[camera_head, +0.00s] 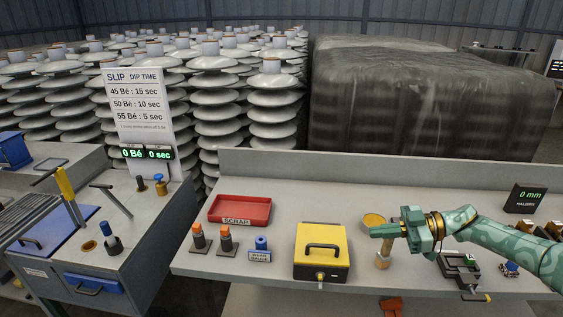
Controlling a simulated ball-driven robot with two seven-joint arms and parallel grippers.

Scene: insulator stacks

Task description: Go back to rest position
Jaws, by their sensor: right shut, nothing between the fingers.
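My right arm, patterned green, comes in from the right over the grey workbench (205,262). My right gripper (373,232) is shut and empty, with its fingertips pointing left. It is in front of a wooden-handled tool (382,262) and a round yellow piece (373,219), partly hiding them. I cannot tell whether it touches them. My left gripper is not in view.
On the bench are a red scrap tray (240,222), dark pegs with orange tops (225,240), a yellow box (321,254), a small vise (459,270) and a display (523,198). A slip station (107,245) stands left. Insulator stacks (272,100) and a wrapped load (425,100) stand behind.

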